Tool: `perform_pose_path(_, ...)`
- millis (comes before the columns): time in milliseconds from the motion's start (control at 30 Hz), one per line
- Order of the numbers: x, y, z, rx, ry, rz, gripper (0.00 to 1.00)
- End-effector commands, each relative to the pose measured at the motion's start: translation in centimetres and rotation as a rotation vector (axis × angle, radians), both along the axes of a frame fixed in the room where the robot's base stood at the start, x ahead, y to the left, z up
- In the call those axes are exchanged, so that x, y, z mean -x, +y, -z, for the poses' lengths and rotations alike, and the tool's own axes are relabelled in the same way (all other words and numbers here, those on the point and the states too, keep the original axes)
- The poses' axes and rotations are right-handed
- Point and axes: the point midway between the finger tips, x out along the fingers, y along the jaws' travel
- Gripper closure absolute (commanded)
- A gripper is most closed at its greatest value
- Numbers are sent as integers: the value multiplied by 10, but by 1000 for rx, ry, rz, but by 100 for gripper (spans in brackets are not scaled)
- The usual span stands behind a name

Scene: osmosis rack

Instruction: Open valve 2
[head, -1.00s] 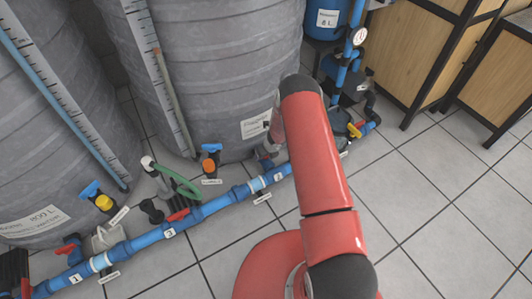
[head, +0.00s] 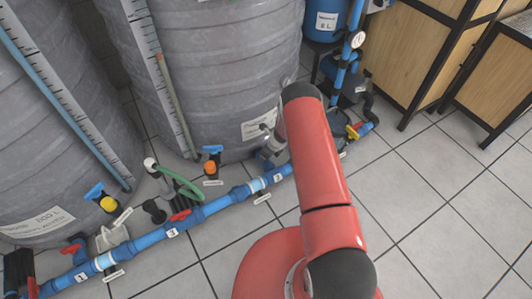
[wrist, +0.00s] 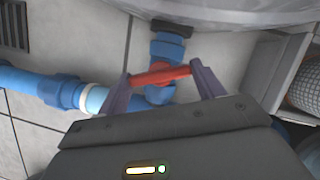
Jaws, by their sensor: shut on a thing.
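A red valve handle (wrist: 160,75) shows in the wrist view on a blue fitting (wrist: 166,46) that branches off the blue pipe toward the tank. My gripper (wrist: 164,82) has one purple-grey finger at each end of the handle and is shut on it. The handle lies crosswise to the branch, tilted slightly up to the right. In the head view, this valve and my fingertips are mostly hidden behind my red arm, near the pipe label (head: 278,177), whose digit is too small to read surely.
The blue pipe (head: 210,209) runs along the tank bases, with red-handled valves by label 3 (head: 172,232) and label 1 (head: 80,278). Large grey tanks (head: 215,70) stand behind it. A grey box-like part (wrist: 265,80) is right of my fingers. Tiled floor at right is open.

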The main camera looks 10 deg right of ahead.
Motion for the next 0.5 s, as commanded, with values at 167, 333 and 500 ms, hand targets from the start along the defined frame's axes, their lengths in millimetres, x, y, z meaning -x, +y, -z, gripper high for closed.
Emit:
perform_pose_path(167, -2, -1, 6, 0, -1, -170, 56)
perform_pose_path(333, -3, -2, 6, 0, -1, -331, 55)
perform_pose_path(500, -4, -2, 6, -2, -1, -492, 55)
